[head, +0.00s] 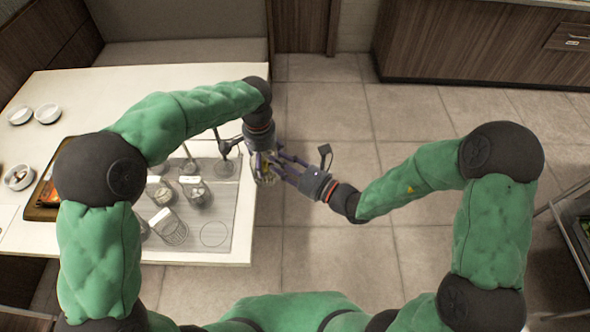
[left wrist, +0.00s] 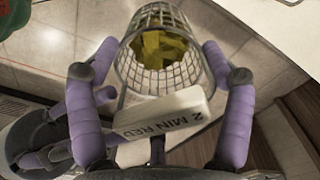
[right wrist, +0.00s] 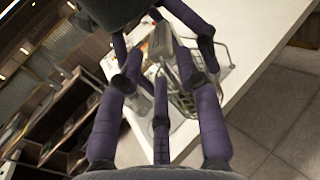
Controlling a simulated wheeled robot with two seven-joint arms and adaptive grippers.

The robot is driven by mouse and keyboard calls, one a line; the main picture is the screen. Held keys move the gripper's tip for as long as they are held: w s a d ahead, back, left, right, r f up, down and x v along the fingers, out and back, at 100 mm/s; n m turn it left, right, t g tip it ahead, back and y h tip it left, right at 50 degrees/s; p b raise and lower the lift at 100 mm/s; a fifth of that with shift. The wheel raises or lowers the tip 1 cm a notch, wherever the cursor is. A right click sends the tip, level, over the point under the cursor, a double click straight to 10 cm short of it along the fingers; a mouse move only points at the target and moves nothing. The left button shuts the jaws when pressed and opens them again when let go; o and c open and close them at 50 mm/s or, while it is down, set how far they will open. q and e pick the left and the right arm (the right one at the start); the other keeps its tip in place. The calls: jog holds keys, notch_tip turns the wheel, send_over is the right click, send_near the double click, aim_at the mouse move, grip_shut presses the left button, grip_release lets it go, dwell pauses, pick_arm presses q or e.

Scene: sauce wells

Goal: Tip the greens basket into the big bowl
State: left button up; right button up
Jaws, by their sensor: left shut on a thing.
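My left gripper (head: 262,172) is shut on a wire basket (left wrist: 138,72) beyond the table's right edge. The basket holds yellow-green pieces (left wrist: 160,50), and a white handle block (left wrist: 160,112) reads "2 MIN RED". The basket also shows in the right wrist view (right wrist: 183,100). My right gripper (head: 274,168) is open with its fingers spread, close to the left gripper and basket; whether it touches them is unclear. Other wire baskets, one (head: 160,190), a second (head: 196,191) and a third (head: 170,228), stand on the table. I cannot make out a big bowl.
The white table (head: 110,90) fills the left side. It carries small white bowls (head: 48,113), a dark-edged tray (head: 42,212) and a grey mat (head: 222,210). Open tiled floor (head: 335,245) lies to the right. A dark rack (head: 572,225) stands at the right edge.

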aim_at(267, 155)
jog(key=shift+x, duration=2.35)
jog(key=shift+s, duration=0.1)
grip_shut()
pick_arm(q)
jog(key=o, duration=1.2)
jog(key=shift+r, duration=0.1)
